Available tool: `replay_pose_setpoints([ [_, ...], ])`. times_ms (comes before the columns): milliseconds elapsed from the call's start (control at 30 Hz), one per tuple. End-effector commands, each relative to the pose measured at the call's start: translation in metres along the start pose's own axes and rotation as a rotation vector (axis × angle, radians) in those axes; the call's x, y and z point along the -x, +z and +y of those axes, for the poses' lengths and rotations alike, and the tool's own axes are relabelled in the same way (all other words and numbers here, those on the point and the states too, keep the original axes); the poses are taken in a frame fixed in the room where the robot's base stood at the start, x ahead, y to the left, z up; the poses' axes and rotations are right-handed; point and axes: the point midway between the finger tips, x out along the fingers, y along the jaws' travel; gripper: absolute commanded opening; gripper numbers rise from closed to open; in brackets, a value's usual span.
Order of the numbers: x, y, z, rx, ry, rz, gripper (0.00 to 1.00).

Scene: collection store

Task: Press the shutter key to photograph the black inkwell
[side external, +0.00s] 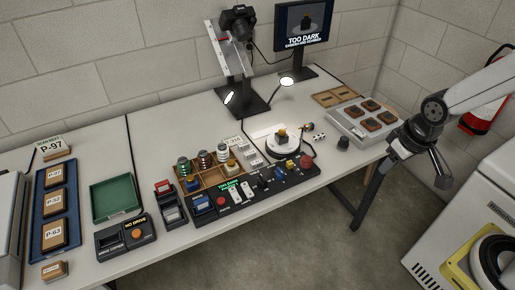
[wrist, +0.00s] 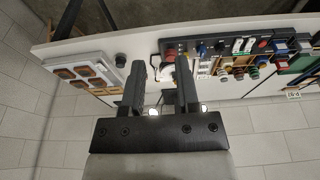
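A dark object with an orange-brown part (side external: 282,135) sits on the white round turntable (side external: 286,150); I cannot be sure it is the black inkwell. A small black cylinder (side external: 343,143) stands on the table to its right. The black control panel (side external: 283,183) has keys, sliders and a red round button (side external: 305,161); I cannot read which key is the shutter. The monitor (side external: 304,25) shows a dark object and "TOO DARK". My gripper (side external: 441,176) is beyond the table's right end, clear of the panel. In the wrist view my gripper (wrist: 160,66) is open and empty.
A camera (side external: 238,22) on a stand and two lit lamps (side external: 287,81) stand behind the turntable. A grey tray of brown pieces (side external: 366,118) is at the right. A wooden rack (side external: 202,177), a green tray (side external: 115,198) and a blue tray (side external: 56,205) lie leftward.

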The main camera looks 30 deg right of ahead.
Motion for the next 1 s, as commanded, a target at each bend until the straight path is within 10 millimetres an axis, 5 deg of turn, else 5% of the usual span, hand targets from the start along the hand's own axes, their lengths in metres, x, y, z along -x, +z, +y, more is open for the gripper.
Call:
replay_pose_setpoints([
  [33, 0.0000, 0.0000, 0.0000, 0.000, 0.000, 0.000, 0.21],
  [100, 0.0000, 0.0000, 0.0000, 0.000, 0.000, 0.000, 0.00],
  [1000, 0.0000, 0.0000, 0.0000, 0.000, 0.000, 0.000, 0.00],
])
